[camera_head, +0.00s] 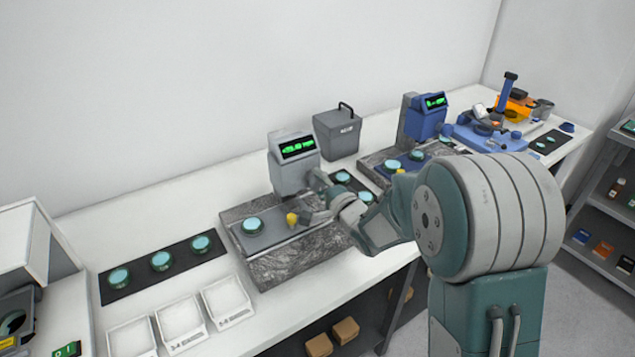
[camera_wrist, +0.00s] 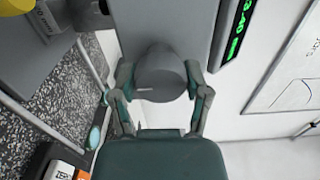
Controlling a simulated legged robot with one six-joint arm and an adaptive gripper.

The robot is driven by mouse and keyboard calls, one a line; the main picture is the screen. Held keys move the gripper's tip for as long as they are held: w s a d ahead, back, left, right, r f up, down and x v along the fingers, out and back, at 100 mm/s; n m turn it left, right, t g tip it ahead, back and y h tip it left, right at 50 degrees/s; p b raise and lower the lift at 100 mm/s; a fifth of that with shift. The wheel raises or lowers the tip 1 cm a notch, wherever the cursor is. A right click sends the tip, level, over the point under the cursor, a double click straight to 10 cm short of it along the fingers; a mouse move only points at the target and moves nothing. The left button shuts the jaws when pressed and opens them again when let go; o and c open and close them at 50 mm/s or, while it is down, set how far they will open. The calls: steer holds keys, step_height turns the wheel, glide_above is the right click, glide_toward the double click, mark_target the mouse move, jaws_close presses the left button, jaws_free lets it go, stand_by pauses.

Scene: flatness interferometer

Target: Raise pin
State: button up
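A grey gauge head (camera_head: 292,172) with a green display stands on a granite base (camera_head: 270,262) on the bench. In the wrist view, a round grey knob (camera_wrist: 160,76) sticks out below its grey body (camera_wrist: 165,25), between my two fingers. My gripper (camera_head: 322,187) is at the right side of this gauge head. In the wrist view, the finger pads of my gripper (camera_wrist: 160,82) lie against both sides of the knob, with no clear gap. I see no separate part labelled as the pin; the knob's far side is hidden.
A teal disc (camera_head: 252,225) and a yellow knob (camera_head: 292,219) are on the granite station. A blue gauge (camera_head: 426,118) stands farther right and a grey box (camera_head: 338,134) behind. White trays (camera_head: 228,299) and a dark mat (camera_head: 140,280) with discs lie at left.

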steer(key=o, duration=0.3)
steer(key=shift+d+f, duration=0.1)
steer(key=shift+f, duration=0.2)
steer(key=shift+w+r, duration=0.1)
steer(key=shift+r, duration=0.05)
steer(key=v, duration=1.2)
